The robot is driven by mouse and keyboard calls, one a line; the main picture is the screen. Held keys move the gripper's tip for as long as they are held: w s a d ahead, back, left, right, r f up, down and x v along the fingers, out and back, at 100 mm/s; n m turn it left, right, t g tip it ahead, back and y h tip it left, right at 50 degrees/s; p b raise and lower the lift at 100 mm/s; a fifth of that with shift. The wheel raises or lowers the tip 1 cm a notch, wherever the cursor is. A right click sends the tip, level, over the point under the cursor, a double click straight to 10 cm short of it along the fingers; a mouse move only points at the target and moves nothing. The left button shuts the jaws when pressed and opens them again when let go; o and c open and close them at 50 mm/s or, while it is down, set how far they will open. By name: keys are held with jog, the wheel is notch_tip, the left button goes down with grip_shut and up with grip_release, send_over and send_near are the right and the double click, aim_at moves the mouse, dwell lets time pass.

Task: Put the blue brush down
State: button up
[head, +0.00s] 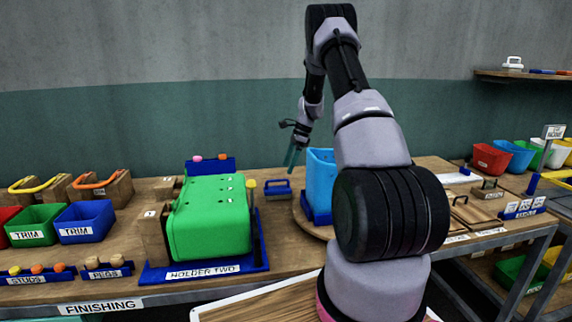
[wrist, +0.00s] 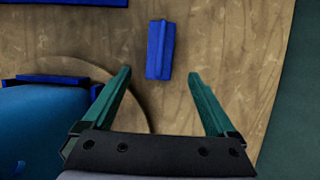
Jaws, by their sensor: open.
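The blue brush (head: 278,188) lies on the wooden bench, between the green block and the light blue bin. In the wrist view the brush (wrist: 160,50) lies just beyond the fingertips, roughly centred between them, with its long ridge pointing away from me. My gripper (wrist: 160,76) is open and empty, with its teal fingers on either side of the brush's line. In the head view my gripper (head: 291,162) points down above the bench, close to the brush and apart from it.
A light blue bin (head: 321,168) stands in a blue frame on a round wooden board, right of my gripper; the bin (wrist: 40,135) fills the wrist view's lower left. A green block (head: 210,218) sits in the blue "HOLDER TWO" at left. A blue rack (head: 210,167) stands behind it.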

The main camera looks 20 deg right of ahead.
jog(key=s+a+r+n+t, duration=0.1)
jog(key=s+a+r+n, duration=0.2)
jog(key=r, duration=0.5)
jog(key=s+a+r+n+t+h, duration=0.1)
jog(key=s+a+r+n, duration=0.15)
jog(key=s+r, duration=0.5)
jog(key=s+a+r+n, duration=0.2)
jog(key=a+r, duration=0.2)
jog(key=r, duration=0.5)
jog(key=s+a+r+n+t, duration=0.2)
jog(key=s+a+r+n, duration=0.1)
jog(key=s, duration=1)
jog(key=s+a+r+n+t+h, duration=0.1)
jog(key=s+a+r+n, duration=0.3)
jog(key=s, duration=0.9)
jog(key=shift+n+t, duration=0.7)
jog(key=shift+n, duration=0.15)
